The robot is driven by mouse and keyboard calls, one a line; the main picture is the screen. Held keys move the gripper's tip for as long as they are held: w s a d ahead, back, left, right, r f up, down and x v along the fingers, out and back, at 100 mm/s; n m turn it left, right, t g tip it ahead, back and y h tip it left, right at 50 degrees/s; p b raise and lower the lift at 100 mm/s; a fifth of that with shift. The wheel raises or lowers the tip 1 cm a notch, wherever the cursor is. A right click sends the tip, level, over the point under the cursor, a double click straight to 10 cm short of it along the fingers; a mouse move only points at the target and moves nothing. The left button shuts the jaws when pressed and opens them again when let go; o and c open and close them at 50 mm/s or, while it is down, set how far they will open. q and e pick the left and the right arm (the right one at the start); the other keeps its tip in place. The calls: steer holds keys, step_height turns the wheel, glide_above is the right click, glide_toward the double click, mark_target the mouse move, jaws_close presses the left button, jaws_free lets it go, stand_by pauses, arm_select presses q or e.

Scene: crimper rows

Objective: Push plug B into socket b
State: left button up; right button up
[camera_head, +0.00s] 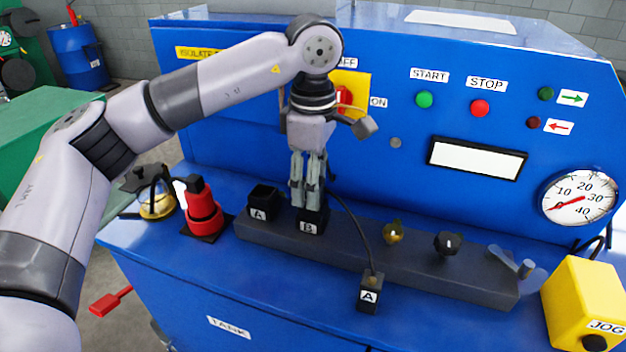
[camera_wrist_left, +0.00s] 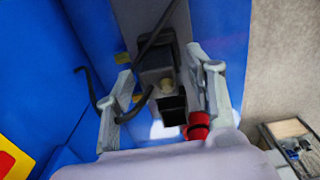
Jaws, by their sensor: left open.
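My left gripper (camera_head: 308,204) points down in the head view, its fingertips at the black block labelled B (camera_head: 312,224) on the grey rail. In the left wrist view the open gripper (camera_wrist_left: 166,72) has its fingers on either side of a dark block (camera_wrist_left: 154,72) with a pale round knob and a cable. This looks like plug B; I cannot tell how deep it sits in socket b, which is hidden. A black open-topped box labelled A (camera_head: 261,204) stands just left. A separate plug labelled A (camera_head: 369,296) lies at the rail's front edge, on a cable. My right gripper is out of view.
The grey rail (camera_head: 430,270) also carries a brass part (camera_head: 393,233) and a black knob (camera_head: 447,243). A red device (camera_head: 203,210) stands left of it; a yellow JOG box (camera_head: 588,300) stands right. The blue panel rises close behind.

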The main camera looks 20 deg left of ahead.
arm_select(q)
steer(key=shift+r, duration=0.2)
step_height(320, 180, up, 12)
steer(key=shift+f, duration=0.2)
stand_by(0.5)
